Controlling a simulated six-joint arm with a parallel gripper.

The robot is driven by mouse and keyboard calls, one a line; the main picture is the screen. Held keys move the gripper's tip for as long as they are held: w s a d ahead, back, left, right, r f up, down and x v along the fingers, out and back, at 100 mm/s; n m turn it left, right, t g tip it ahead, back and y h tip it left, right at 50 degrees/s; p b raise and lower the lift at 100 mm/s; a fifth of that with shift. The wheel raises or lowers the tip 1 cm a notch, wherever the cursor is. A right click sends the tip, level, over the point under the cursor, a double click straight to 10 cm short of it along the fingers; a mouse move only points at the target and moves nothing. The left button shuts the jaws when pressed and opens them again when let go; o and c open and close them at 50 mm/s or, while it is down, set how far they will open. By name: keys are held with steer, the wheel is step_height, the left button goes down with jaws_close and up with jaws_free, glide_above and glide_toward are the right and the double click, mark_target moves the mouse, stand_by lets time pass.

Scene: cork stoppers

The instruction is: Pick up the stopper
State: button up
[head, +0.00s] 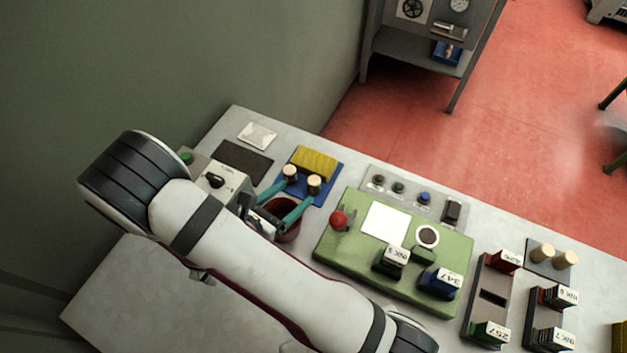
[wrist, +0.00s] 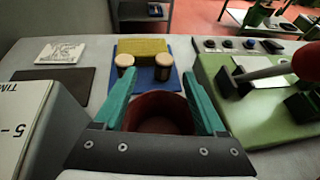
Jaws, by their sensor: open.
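Two stoppers with pale cork tops and dark sides stand upright side by side on a blue mat (head: 328,190). The left stopper (head: 290,172) also shows in the wrist view (wrist: 125,63), and so does the right stopper (head: 314,183), there (wrist: 163,66). My gripper (head: 297,192) has teal fingers, spread apart with nothing between their tips. In the wrist view the stoppers stand beyond the fingertips (wrist: 162,80), the right one between the finger lines and the left one close to the left finger. In the head view the tips appear close to the stoppers; I cannot tell if they touch.
A dark red bowl (wrist: 160,112) lies beneath my fingers. A yellow sponge (head: 314,163) is behind the stoppers. A grey box with a knob (head: 214,181) stands left; a green board (head: 340,250) with a red ball (head: 338,219) lies right. Two more cork cylinders (head: 543,252) stand far right.

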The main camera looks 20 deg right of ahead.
mark_target(314, 180)
steer(key=x, duration=0.6)
steer(key=shift+s+d+r, duration=0.2)
steer(key=shift+s+d, duration=0.05)
steer(key=shift+s, duration=0.05)
jaws_close()
